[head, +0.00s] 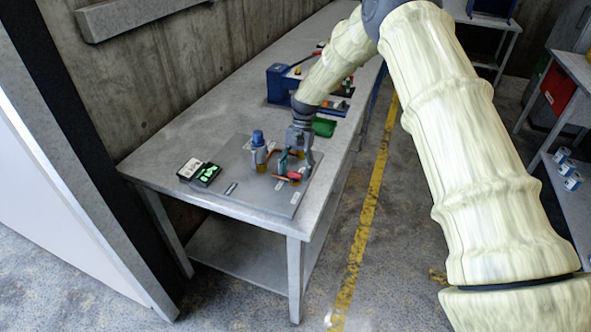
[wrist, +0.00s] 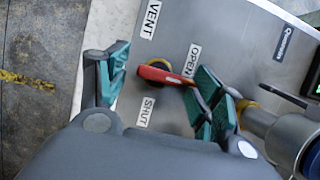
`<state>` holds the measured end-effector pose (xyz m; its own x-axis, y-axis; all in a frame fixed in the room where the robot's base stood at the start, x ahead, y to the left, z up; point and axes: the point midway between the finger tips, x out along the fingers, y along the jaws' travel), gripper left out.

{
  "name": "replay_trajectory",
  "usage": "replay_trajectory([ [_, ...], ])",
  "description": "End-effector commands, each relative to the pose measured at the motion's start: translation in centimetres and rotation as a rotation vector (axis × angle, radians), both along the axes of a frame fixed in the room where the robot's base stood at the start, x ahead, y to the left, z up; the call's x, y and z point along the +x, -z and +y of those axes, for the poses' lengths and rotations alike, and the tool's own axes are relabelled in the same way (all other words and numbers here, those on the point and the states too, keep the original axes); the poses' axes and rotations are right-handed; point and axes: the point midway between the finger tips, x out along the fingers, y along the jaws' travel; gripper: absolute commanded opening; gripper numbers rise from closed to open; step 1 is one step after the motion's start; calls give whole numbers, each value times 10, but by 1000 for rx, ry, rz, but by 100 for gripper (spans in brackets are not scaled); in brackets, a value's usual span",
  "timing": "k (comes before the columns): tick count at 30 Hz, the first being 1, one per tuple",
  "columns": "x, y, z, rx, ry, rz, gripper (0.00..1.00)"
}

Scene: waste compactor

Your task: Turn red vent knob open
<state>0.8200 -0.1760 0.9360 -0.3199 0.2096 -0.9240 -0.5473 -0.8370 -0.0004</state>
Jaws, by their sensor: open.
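The red vent knob (wrist: 165,75) is a lever-shaped handle over a yellowish round base, on a grey panel (wrist: 180,22). Its long end points right, toward the OPEN label (wrist: 193,60); the SHUT label (wrist: 146,112) lies below it and the VENT label (wrist: 151,18) above. My gripper (wrist: 162,70) is open, with one teal-padded finger on each side of the knob. The right finger is very close to the handle's end; I cannot tell whether they touch. In the head view, my gripper (head: 296,158) is low over the panel, beside the red knob (head: 289,177).
A blue-topped grey fitting (head: 259,150) stands on the panel left of my gripper; its metal body (wrist: 290,135) is close to the right finger in the wrist view. A meter with a green display (head: 205,173) lies left. A blue box (head: 282,84) and a green item (head: 324,127) are behind.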

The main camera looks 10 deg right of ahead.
Motion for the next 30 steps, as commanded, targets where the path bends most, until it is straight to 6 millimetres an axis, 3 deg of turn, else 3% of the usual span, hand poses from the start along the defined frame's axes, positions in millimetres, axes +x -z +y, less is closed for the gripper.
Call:
replay_trajectory([
  [5,7,-18,-4,0,1,-3,66],
  [18,31,-88,-20,0,1,-3,66],
  [24,37,-105,-24,0,0,-2,66],
  [30,39,-110,-25,0,0,-2,66],
])
